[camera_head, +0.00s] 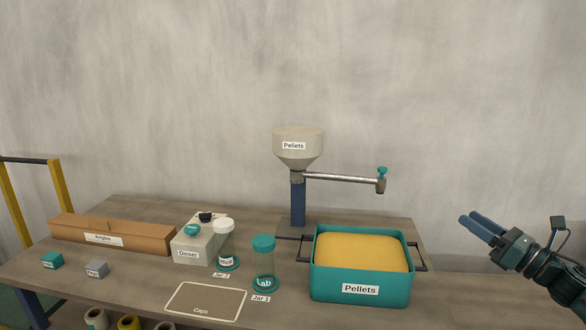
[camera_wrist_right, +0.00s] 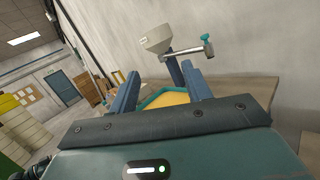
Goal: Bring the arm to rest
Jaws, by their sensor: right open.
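My right gripper (camera_head: 479,225) is in the air at the right of the head view, to the right of the pellet bin and above table height. Its two blue fingers point up and left. In the right wrist view the fingers (camera_wrist_right: 160,88) stand apart with nothing between them close by, so it is open and empty. My left gripper is in neither view.
A teal bin (camera_head: 360,289) of yellow pellets stands on the table, right of two jars (camera_head: 264,265) (camera_head: 225,245). Behind it rises a hopper (camera_head: 298,145) with a sideways pipe (camera_head: 340,178). A doser (camera_head: 192,248) and a cardboard box (camera_head: 112,235) stand further left.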

